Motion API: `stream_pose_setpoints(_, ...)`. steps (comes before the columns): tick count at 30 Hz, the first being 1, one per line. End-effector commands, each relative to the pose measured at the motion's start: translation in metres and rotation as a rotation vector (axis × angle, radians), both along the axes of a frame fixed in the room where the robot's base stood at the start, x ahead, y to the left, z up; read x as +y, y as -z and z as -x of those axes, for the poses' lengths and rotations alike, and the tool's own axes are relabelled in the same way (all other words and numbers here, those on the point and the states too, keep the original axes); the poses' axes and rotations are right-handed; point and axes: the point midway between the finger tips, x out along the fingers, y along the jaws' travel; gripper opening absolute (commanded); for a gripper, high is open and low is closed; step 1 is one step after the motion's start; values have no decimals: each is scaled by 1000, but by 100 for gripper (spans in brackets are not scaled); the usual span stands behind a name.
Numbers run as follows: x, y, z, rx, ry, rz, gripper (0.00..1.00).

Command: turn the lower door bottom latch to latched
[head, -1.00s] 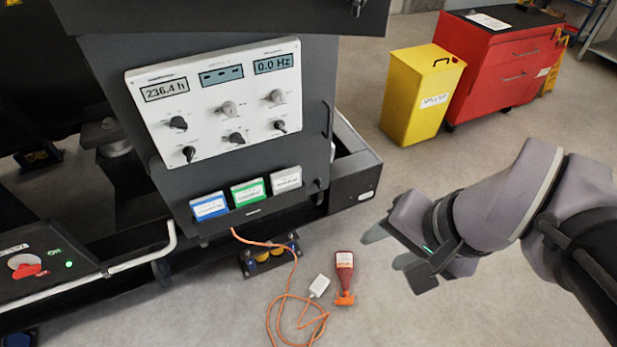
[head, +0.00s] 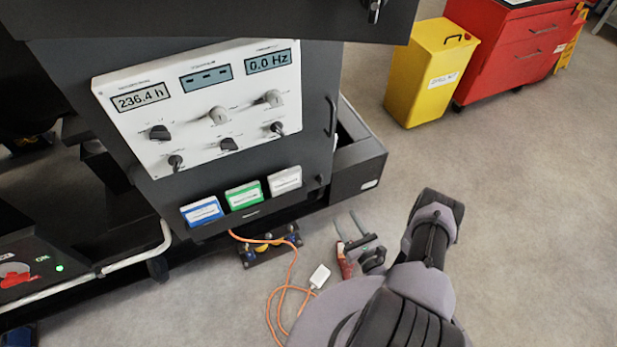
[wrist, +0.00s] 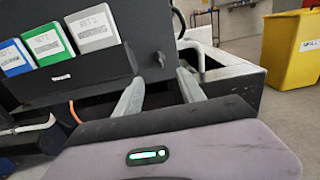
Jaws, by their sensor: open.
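The lower door (head: 290,150) is a dark panel that carries a white control board, and it looks closed. Its bottom latch (head: 319,180) is a small dark knob near the lower right corner. The latch shows closer in the wrist view (wrist: 161,60), as a small upright tab; its exact setting is hard to read. My gripper (head: 345,222) is open and empty, its two fingers pointing towards the cabinet. In the wrist view my gripper (wrist: 160,77) has its fingertips just below and either side of the latch in the picture, apart from it.
A dark door handle (head: 332,117) stands above the latch. A dark base box (head: 358,178) juts out right of the door. An orange cable (head: 290,275) and a red bottle (head: 344,262), partly hidden by my arm, lie on the floor. Open floor lies right.

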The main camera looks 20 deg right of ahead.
Motion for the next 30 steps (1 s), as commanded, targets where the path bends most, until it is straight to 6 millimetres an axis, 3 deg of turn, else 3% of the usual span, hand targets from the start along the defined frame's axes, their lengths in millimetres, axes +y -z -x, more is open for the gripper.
stream_pose_setpoints(12,7,3,-116,-6,-12,2,47)
stream_pose_setpoints(16,8,2,-146,-4,-11,1,47)
stream_pose_setpoints(21,8,0,-166,-2,-10,1,47)
stream_pose_setpoints(30,8,-2,-170,-2,-9,-1,47)
